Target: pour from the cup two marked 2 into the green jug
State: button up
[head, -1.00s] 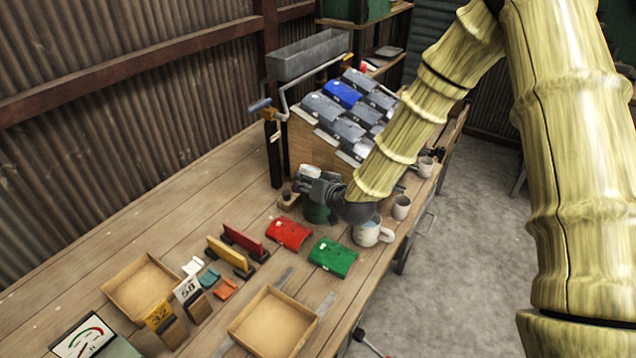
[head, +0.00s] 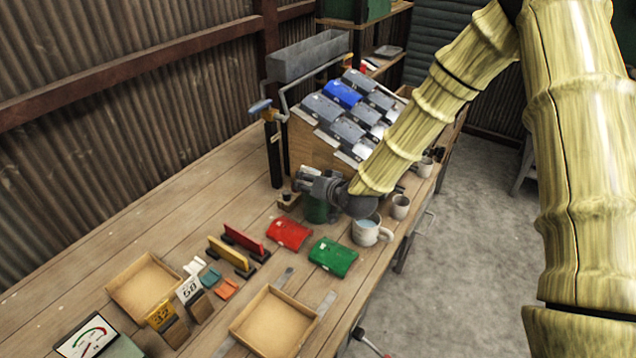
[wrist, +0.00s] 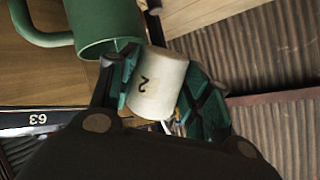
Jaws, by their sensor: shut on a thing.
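The white cup marked 2 (wrist: 158,88) is between the fingers of my gripper (wrist: 163,76) in the wrist view, its dark 2 facing the camera. My gripper is shut on it. The green jug (wrist: 108,22) is at the upper left of the wrist view, with its handle to the left. The cup is close beside the jug's rim; I cannot tell if they touch. In the head view my gripper (head: 320,184) is over the green jug (head: 316,211) and partly hides it. The cup's contents and any flow are not visible.
A large pale mug with bluish contents (head: 368,231) and a smaller cup (head: 400,207) stand right of the jug. Red (head: 289,233) and green (head: 333,257) panels lie in front. A wooden rack of grey and blue panels (head: 322,108) stands behind.

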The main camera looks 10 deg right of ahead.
jog(key=shift+r+m+g+y+p, duration=0.2)
jog(key=shift+m+g+y+p, duration=0.3)
jog(key=shift+m+g+p, duration=0.25)
dwell(1.2)
dwell(0.7)
jog(key=shift+m+g+y, duration=0.3)
jog(key=shift+m+g, duration=0.05)
jog(key=shift+d+m+g+y, duration=0.15)
jog(key=shift+m+g+y, duration=0.15)
dwell(0.5)
jog(key=shift+w+f+m+g, duration=0.15)
jog(key=shift+m+g, duration=0.15)
jog(key=shift+m, duration=0.1)
dwell(0.6)
